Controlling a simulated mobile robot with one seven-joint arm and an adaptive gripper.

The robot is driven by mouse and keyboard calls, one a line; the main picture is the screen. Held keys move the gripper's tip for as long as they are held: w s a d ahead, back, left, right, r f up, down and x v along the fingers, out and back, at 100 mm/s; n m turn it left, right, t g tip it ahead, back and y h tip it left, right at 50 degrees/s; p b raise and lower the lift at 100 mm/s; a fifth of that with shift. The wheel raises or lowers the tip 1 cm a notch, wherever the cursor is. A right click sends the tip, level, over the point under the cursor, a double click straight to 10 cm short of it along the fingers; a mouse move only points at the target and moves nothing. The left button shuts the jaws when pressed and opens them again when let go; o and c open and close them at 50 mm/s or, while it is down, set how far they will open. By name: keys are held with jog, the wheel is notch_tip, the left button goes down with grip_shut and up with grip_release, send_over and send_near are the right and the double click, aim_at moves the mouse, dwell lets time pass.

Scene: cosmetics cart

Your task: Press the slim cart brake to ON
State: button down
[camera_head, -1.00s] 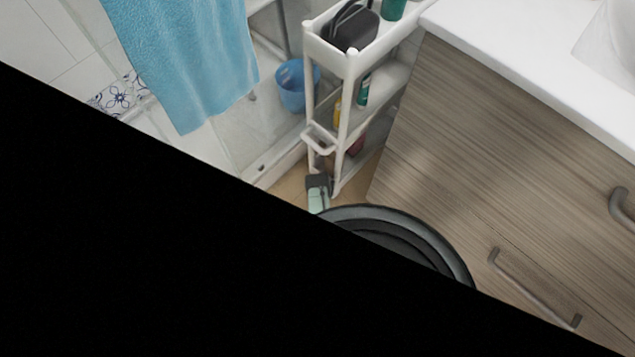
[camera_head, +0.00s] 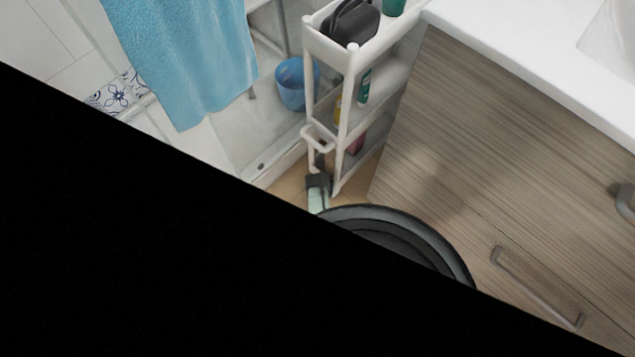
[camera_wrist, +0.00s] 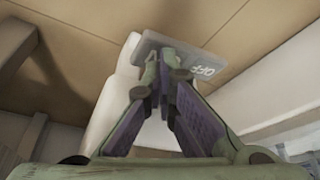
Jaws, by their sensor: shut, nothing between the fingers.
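The slim white cart (camera_head: 350,95) stands between the shower edge and the vanity in the head view. In the wrist view, the grey brake pedal (camera_wrist: 207,68) with the word OFF lies at the foot of the cart, by a white rounded part (camera_wrist: 122,92). My gripper (camera_wrist: 166,62) is shut and empty. Its fingertips overlap the left part of the pedal, left of the lettering; I cannot tell whether they touch it. In the head view, my gripper (camera_head: 319,170) shows as a small dark and mint shape low beside the cart's front. The pedal is not clear there.
The wood-front vanity (camera_head: 480,150) is close on the cart's right. A blue bucket (camera_head: 291,85) and a hanging blue towel (camera_head: 190,60) are to the left. Bottles and a black bag (camera_head: 350,22) are on the cart. Beige floor (camera_head: 290,188) shows in front.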

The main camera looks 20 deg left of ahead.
jog(key=shift+s+d+f+b, duration=0.15)
jog(key=shift+s+f+b, duration=0.1)
jog(key=shift+f+b, duration=0.5)
jog(key=shift+w+a+f+b, duration=0.15)
jog(key=shift+a+f+b, duration=0.05)
jog(key=shift+f+b, duration=0.75)
dwell(0.5)
jog(key=shift+r, duration=0.2)
jog(key=r+p, duration=0.2)
jog(key=p, duration=0.1)
jog(key=shift+d+r+p, duration=0.15)
jog(key=shift+d+p, duration=0.15)
jog(key=shift+d, duration=0.05)
jog(key=shift+a+r+p, duration=0.2)
jog(key=shift+r+p, duration=1.45)
jog(key=shift+r, duration=0.3)
